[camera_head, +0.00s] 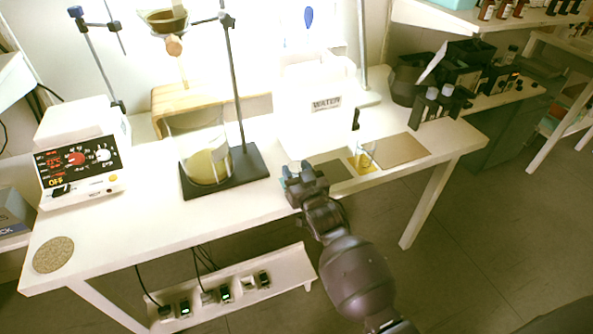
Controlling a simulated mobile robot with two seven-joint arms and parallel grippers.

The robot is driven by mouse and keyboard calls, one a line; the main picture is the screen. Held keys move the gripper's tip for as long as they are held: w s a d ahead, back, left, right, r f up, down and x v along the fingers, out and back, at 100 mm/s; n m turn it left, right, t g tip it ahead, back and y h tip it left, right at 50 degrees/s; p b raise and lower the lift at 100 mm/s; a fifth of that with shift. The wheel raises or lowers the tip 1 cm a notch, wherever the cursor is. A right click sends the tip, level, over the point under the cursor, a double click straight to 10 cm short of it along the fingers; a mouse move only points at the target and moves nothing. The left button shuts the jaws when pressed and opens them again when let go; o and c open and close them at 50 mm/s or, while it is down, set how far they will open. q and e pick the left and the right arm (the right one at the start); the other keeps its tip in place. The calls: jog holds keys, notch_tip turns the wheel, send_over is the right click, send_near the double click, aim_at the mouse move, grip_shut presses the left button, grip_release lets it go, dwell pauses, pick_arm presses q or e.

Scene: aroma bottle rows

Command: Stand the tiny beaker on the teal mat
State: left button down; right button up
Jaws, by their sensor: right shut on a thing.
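My right gripper (303,172) is over the front edge of the white table, beside the water container. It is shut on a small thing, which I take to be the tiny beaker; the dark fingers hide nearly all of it. A small strip of the teal mat (283,182) shows just left of the fingers, and the gripper covers the rest. I cannot tell whether the held thing touches the mat. A small clear glass vessel (367,152) stands at the yellow mat (360,167) to the right. My left gripper is out of view.
A white container marked WATER (318,120) stands right behind the gripper. A stand with a dark base (245,170) and a large beaker (206,162) are to the left. A dark mat (330,173) and a tan mat (402,149) lie to the right.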

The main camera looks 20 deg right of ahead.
jog(key=o, duration=0.9)
jog(key=shift+f, duration=0.15)
